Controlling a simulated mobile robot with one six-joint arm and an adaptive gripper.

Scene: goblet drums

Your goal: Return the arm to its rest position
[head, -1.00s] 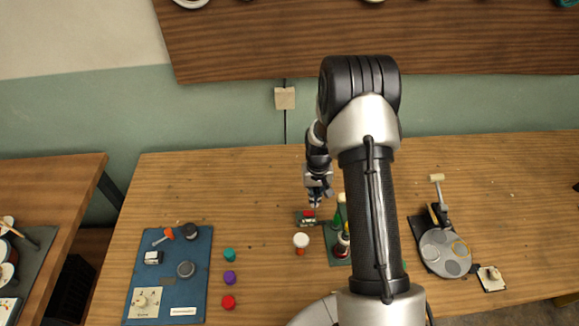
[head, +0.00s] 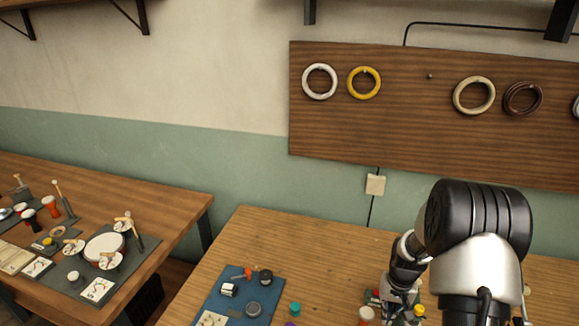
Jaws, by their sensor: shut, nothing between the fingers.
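My arm fills the lower right of the head view, with its black and silver elbow high in front of the table. My gripper (head: 397,303) is small and low in the picture, over the wooden table (head: 325,262). It is shut with nothing in it. Its fingertips are hard to make out against the small objects behind and below it. A white-topped piece (head: 366,314) stands just left of it.
A blue board (head: 238,300) with small parts lies left on the table, with a teal knob (head: 295,308) beside it. A second table (head: 165,195) with drums stands at left. A wall panel (head: 425,125) holds several rings. The table's back left is clear.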

